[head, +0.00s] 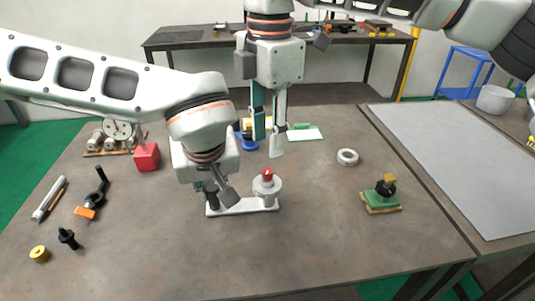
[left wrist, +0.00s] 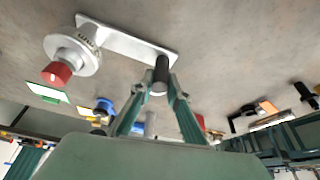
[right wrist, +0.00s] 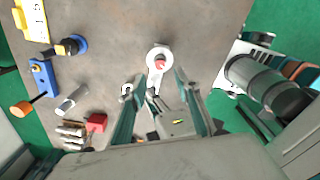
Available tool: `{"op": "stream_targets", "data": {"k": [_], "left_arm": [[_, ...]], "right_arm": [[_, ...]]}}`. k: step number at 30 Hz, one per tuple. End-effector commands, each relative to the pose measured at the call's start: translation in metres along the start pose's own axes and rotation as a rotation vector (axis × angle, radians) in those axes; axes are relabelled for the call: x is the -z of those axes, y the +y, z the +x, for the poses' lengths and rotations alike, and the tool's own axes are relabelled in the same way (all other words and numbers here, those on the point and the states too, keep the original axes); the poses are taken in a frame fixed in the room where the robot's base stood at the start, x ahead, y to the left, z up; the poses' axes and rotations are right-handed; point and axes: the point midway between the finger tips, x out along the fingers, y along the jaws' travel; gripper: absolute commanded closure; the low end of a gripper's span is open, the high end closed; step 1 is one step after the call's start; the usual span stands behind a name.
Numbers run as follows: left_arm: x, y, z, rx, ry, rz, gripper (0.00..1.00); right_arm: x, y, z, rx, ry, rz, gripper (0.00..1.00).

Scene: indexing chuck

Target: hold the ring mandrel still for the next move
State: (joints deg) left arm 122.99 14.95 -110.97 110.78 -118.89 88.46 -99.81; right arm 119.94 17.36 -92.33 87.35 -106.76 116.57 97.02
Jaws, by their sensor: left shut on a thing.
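The ring mandrel lies on the table as a pale plate (head: 243,206) with a grey-white numbered disc (head: 267,190) and red cap (head: 267,174) at its right end, and a dark upright post at its left end. In the left wrist view the dark post (left wrist: 161,75) sits between the fingers of my left gripper (left wrist: 162,88), which is shut on it. In the head view my left gripper (head: 212,190) partly hides the post. My right gripper (head: 267,148) is open and empty above and behind the disc. In the right wrist view the disc (right wrist: 159,58) shows beyond its spread fingers.
A white ring (head: 347,157) lies right of the mandrel, and a green block with a black and yellow part (head: 382,198) lies further right. A red cube (head: 146,157) and several small tools are at the left. The table's front middle is clear.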

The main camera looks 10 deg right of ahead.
Motion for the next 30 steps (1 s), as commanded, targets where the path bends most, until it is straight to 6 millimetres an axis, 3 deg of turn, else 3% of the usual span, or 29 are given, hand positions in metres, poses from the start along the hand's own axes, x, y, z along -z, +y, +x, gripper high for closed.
{"op": "stream_targets", "data": {"k": [3,9,23,24,25,30], "left_arm": [[0.000,0.000,0.000,0.000,0.001,-0.001,1.00],[0.000,0.000,0.000,0.000,0.001,0.000,1.00],[0.000,0.000,0.000,0.000,0.000,0.000,1.00],[0.000,0.000,0.000,0.000,0.000,0.000,0.74],[0.000,0.000,0.000,0.000,0.000,0.000,0.66],[0.000,0.000,0.000,0.000,0.000,0.000,0.64]], "right_arm": [[0.000,0.001,-0.022,-0.002,-0.002,0.001,0.68],[0.000,0.001,-0.043,-0.001,-0.001,0.001,0.68],[0.000,0.000,-0.047,0.001,0.000,0.000,0.68],[0.000,0.000,-0.047,0.001,0.000,0.000,0.68],[0.000,0.000,-0.047,0.001,0.000,0.000,0.68],[0.000,0.000,-0.047,0.001,0.000,0.000,0.68]]}}
